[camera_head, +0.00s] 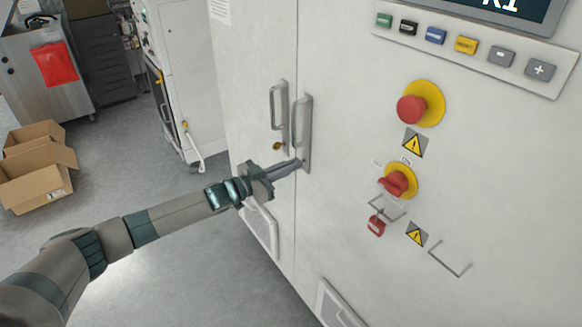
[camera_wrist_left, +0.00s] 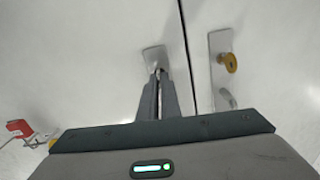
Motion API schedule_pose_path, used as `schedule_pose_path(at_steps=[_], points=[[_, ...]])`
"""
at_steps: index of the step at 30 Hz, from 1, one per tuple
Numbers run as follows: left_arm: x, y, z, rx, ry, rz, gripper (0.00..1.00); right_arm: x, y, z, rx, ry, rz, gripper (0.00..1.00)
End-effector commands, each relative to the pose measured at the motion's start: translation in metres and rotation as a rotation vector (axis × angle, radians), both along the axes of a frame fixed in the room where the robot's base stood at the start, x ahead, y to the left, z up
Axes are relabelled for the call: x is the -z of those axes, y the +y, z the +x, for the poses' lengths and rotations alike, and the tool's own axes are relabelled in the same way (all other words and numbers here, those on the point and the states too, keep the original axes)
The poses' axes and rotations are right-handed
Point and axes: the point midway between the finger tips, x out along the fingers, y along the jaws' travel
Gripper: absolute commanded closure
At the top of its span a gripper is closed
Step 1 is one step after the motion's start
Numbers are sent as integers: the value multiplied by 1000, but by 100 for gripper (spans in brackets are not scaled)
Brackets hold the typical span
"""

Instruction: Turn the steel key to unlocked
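The steel key is mostly hidden by my left gripper at the lower end of the right door's handle plate (camera_head: 307,150). My left gripper (camera_head: 298,163) reaches in from the left, with its fingertips against that plate. In the left wrist view the two fingers (camera_wrist_left: 157,78) are close together at the plate's end (camera_wrist_left: 153,58), with a thin strip of metal between them; they look shut on the key. A brass key (camera_head: 278,146) sits in the left door's plate, and it also shows in the left wrist view (camera_wrist_left: 229,63). My right gripper is in neither view.
Right of the handles are two red knobs on yellow discs (camera_head: 411,109) (camera_head: 394,183), a red padlock (camera_head: 376,226) and wire brackets (camera_head: 450,259). Coloured buttons (camera_head: 436,36) line the top. Cardboard boxes (camera_head: 35,188) lie on the floor far left.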

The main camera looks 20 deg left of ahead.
Motion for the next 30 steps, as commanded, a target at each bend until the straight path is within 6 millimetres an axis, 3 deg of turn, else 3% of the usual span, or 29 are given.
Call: schedule_pose_path(at_steps=[30], points=[[3, -2, -1, -1, -550, 706, 100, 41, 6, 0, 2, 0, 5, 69]])
